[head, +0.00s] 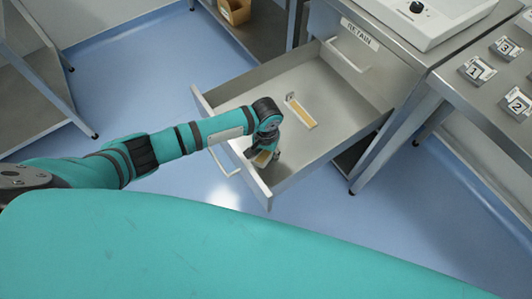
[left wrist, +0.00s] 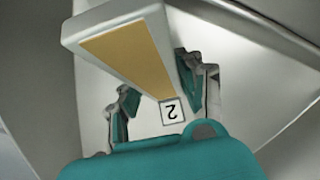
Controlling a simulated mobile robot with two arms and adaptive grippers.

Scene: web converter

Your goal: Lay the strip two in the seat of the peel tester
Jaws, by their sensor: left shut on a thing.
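Strip two (left wrist: 130,55) is a pale bar with a tan face and a label "2", upside down in the left wrist view. My left gripper (left wrist: 158,92) is shut on it near the labelled end, with a finger on either side. I cannot tell whether the strip touches the drawer floor. I cannot make out the peel tester's seat. My right gripper is not in view.
The drawer (head: 345,110), under a "RETAIN" label (head: 359,32), holds another tan strip (head: 302,113). A white machine with a black knob (head: 417,7) stands above. Blocks marked 1 (head: 477,71), 2 (head: 516,104) and 3 (head: 506,47) sit on the right table.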

